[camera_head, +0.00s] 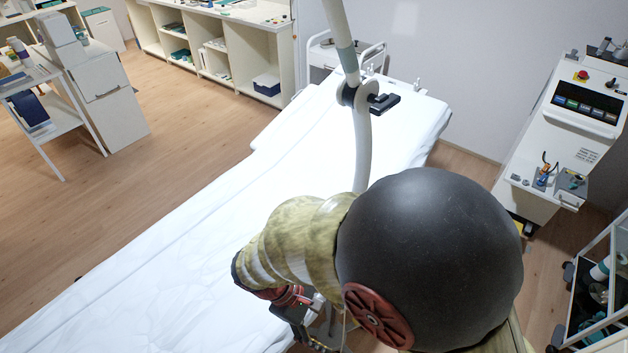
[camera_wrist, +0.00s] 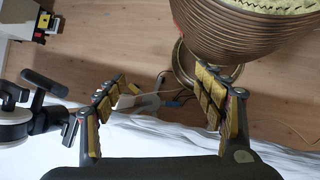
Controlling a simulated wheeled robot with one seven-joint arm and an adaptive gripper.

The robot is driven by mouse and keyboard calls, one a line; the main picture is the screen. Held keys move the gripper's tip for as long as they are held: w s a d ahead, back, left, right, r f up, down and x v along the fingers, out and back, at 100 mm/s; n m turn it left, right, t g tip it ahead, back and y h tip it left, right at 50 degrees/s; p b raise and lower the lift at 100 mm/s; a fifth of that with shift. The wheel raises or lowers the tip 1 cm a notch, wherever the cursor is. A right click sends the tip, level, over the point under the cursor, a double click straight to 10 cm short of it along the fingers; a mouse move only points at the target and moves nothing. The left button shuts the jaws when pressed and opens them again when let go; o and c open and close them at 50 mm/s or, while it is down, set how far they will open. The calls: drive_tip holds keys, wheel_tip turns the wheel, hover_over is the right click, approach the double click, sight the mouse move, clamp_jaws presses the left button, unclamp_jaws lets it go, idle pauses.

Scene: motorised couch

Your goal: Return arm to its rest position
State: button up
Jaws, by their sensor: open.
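My arm (camera_head: 430,260) fills the lower middle of the head view, a big dark sphere with a ribbed yellowish sleeve bending down to the left. My gripper is mostly hidden under the arm there. In the wrist view my gripper (camera_wrist: 162,96) is open, its two yellow-padded fingers wide apart with nothing between them. The fingers hang over the floor and the edge of the white sheet. The couch (camera_head: 190,240), covered in a white sheet, lies to the left of and behind the arm.
A pale curved pole (camera_head: 362,145) with a black lever (camera_head: 385,103) rises beyond my arm. A control console (camera_head: 575,125) stands at right, above a trolley (camera_head: 600,285). Shelves (camera_head: 215,55) line the back. The floor (camera_head: 150,170) left of the couch is clear.

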drive_tip(key=d+r+m+t+y+b, duration=0.1)
drive_tip(key=d+r+m+t+y, duration=0.2)
drive_tip(key=d+r+m, duration=0.3)
drive_tip(key=d+r+m+t+y+b, duration=0.2)
drive_tip(key=d+r+m, duration=0.4)
drive_tip(key=r, duration=0.9)
drive_tip(key=d+t+y, duration=0.1)
drive_tip(key=d, duration=0.2)
drive_tip(key=shift+w+d+t, duration=0.15)
drive_tip(key=shift+d+t, duration=0.25)
drive_tip(key=shift+f, duration=0.1)
